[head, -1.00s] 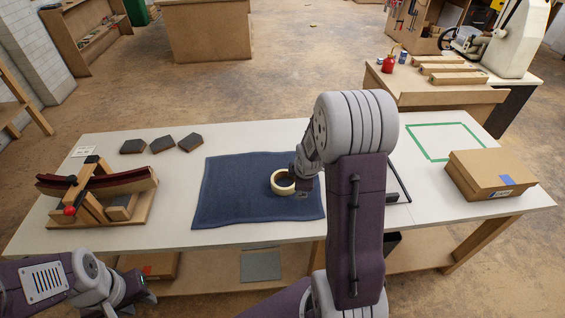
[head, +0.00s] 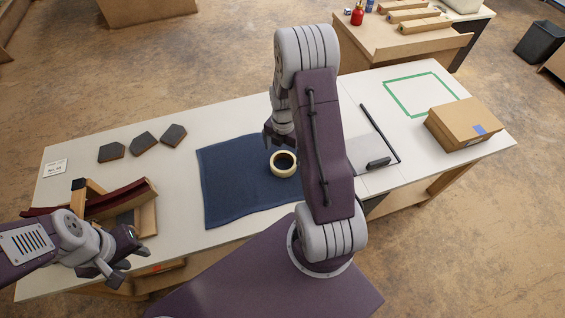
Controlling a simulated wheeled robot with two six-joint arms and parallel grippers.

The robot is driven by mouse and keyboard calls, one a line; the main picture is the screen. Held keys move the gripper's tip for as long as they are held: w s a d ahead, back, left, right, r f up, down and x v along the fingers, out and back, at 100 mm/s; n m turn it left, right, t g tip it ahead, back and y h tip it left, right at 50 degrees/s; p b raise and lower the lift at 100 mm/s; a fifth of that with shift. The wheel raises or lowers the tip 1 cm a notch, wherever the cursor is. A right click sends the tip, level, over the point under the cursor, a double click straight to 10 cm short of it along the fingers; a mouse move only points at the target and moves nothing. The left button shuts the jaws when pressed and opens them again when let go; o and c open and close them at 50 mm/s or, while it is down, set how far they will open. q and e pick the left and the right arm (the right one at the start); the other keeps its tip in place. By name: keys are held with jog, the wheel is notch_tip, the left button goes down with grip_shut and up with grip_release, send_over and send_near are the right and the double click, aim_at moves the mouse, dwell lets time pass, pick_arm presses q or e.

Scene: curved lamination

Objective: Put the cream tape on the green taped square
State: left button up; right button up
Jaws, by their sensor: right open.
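The cream tape (head: 284,164) is a roll lying flat on the dark blue cloth (head: 231,188) in the middle of the table. The green taped square (head: 387,95) is an empty outline on the white table top at the far right. My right gripper (head: 269,141) is open and empty, just behind and left of the roll in the picture; it looks apart from the tape. My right arm covers the cloth's right part. My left gripper (head: 130,262) appears open and empty at the table's front left, in front of the wooden clamp form.
A cardboard box (head: 463,122) stands just right of the green square. A grey panel with a dark-edged bar (head: 367,152) lies between cloth and square. Several dark blocks (head: 143,142) sit at the back left. A curved lamination on its form (head: 122,201) is at the left.

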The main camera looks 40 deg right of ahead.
aim_at(285, 165)
jog(key=f, duration=0.2)
jog(key=s+f, duration=0.1)
jog(key=f, duration=0.1)
jog(key=shift+d+f, duration=0.1)
jog(key=shift+w+f, duration=0.2)
jog(key=shift+f, duration=0.2)
jog(key=shift+r, duration=0.1)
jog(key=c, duration=1.5)
